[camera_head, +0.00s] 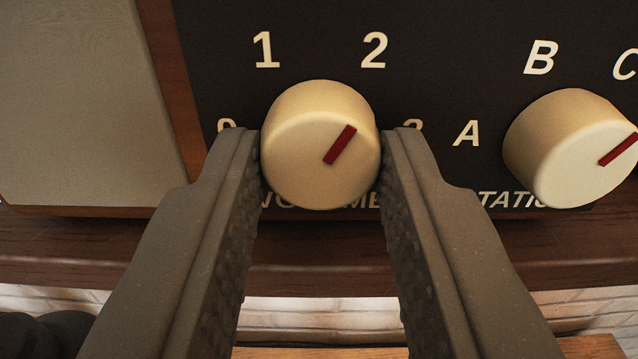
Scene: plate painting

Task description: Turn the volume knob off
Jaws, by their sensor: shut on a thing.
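The volume knob (300,172) is a round cream knob on the dark front panel of a radio (470,35). Its red pointer mark (340,145) slants up and to the right, toward the 2. The numbers 1 and 2 show above it; the characters at its left and right are partly hidden by my fingers, as is the lettering below. My gripper (320,150) is shut on the knob, with one grey finger at its left side and one at its right.
A second cream knob (560,150) with a red mark stands to the right, beside the letters A, B and C. A grey panel with a wooden edge (75,100) is at the left. The radio stands above a dark wooden ledge (100,250); pale brick shows below.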

